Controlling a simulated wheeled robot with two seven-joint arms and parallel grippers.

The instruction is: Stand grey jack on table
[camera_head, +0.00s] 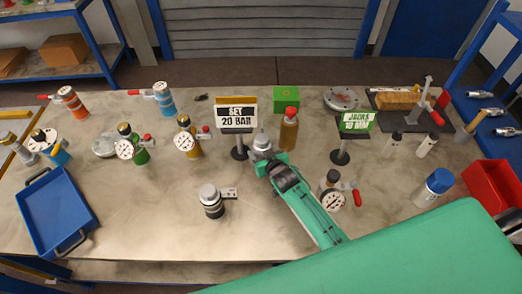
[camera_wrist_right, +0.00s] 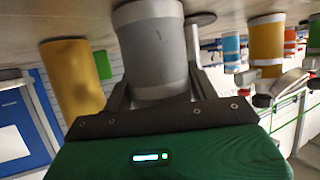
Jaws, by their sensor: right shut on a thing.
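The grey jack (camera_head: 262,143) is a plain grey cylinder with a lighter band. It stands out near the table's middle, just right of the "SET 20 BAR" sign (camera_head: 237,113). My right gripper (camera_head: 272,163) is shut on it, with a finger on each side of its body in the right wrist view, where the jack (camera_wrist_right: 155,55) looks upright relative to the table. Its base is close to the table (camera_head: 170,215); I cannot tell whether it touches. My left gripper is not in view.
An amber bottle (camera_head: 289,133) stands close right of the jack, before a green box (camera_head: 287,98). A "JACKS 10 BAR" sign (camera_head: 356,122) stands further right. A dark jack (camera_head: 211,202) and a gauge jack (camera_head: 332,188) stand nearer. A blue tray (camera_head: 57,212) lies left.

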